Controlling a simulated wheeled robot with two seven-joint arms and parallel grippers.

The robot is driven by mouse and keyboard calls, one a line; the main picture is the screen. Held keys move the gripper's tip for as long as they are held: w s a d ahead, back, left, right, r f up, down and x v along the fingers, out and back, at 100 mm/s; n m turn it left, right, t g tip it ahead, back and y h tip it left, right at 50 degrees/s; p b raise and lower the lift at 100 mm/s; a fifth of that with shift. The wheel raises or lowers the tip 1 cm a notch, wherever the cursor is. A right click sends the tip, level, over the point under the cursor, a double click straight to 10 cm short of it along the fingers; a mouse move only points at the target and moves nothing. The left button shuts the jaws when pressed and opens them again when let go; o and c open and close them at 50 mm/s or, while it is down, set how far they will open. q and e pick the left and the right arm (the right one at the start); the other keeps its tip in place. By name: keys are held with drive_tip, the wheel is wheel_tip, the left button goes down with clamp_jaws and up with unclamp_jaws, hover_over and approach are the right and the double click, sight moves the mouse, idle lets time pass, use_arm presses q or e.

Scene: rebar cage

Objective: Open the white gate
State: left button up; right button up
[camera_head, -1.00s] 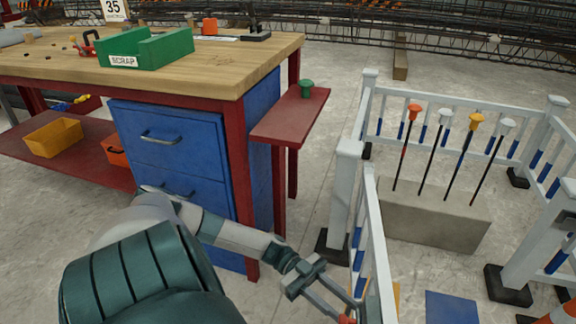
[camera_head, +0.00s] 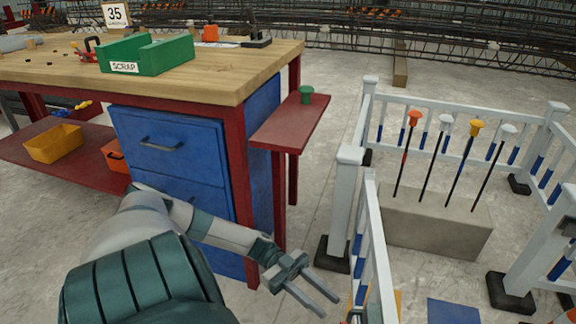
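The white gate (camera_head: 373,245) is a railed panel with blue-marked bars. It runs from the white post (camera_head: 345,205) toward me, down to the bottom edge. Between this panel and the right white post (camera_head: 536,245) the floor lies open. A small dark part with an orange spot (camera_head: 354,315) shows at the panel's left side, low in view and partly cut off. My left gripper (camera_head: 328,305) is left of the panel, apart from it, with its two fingers spread and nothing between them. My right gripper is not in view.
Inside the railing, a concrete block (camera_head: 435,222) holds several rods with coloured caps. A blue mat (camera_head: 453,312) lies on the floor. The workbench (camera_head: 200,85) with blue drawers and a red side shelf (camera_head: 292,120) stands left, close to my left arm.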

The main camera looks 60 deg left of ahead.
use_arm(q)
drive_tip(key=s+a+b, duration=0.2)
drive_tip(key=s+a, duration=0.1)
drive_tip(key=a, duration=0.7)
idle(0.9)
idle(0.5)
drive_tip(key=shift+c, duration=0.3)
clamp_jaws()
drive_tip(key=shift+d, duration=0.1)
